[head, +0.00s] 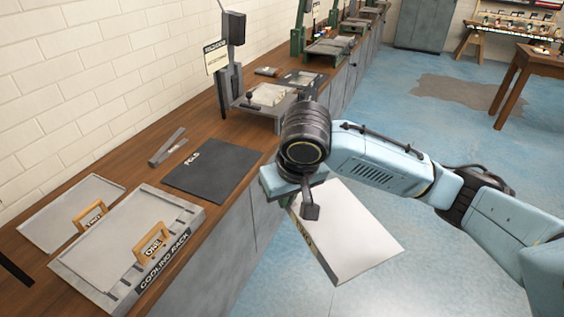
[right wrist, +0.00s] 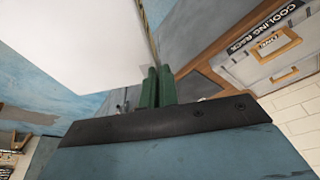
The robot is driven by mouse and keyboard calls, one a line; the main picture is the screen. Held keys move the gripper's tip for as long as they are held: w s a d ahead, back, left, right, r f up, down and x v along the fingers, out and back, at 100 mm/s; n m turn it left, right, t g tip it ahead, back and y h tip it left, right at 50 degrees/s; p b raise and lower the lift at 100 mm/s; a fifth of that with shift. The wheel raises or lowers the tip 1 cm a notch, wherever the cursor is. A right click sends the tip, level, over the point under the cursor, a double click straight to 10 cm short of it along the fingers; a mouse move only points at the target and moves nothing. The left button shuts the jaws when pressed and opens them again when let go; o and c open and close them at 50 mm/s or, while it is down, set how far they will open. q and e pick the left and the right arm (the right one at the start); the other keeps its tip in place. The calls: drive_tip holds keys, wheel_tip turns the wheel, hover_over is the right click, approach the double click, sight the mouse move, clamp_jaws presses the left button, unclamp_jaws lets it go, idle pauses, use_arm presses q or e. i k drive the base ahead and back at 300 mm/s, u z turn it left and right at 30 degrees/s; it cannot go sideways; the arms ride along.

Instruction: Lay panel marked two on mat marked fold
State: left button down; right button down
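A pale panel (head: 72,214) with a tan handle that reads TWO (head: 90,217) lies flat on the wooden bench at the left. The black mat (head: 208,172) reads FOLD and lies bare on the bench. My right gripper (head: 308,195) is out past the bench's front edge, right of the mat. It appears shut on a white panel (head: 350,235) that hangs over the floor, with a tan strip along one edge whose marking I cannot read. In the right wrist view the green fingers (right wrist: 158,85) are close together at that white panel (right wrist: 85,40). My left gripper is out of view.
A grey cooling rack (head: 130,245) at the front left holds a panel with a handle marked ONE (head: 152,243). A small metal bracket (head: 167,147) lies behind the mat. A machine (head: 265,95) stands farther along the bench.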

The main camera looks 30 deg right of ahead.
sight(217, 167)
drive_tip(key=z, duration=1.3)
drive_tip(key=i, duration=1.6)
drive_tip(key=u, duration=2.55)
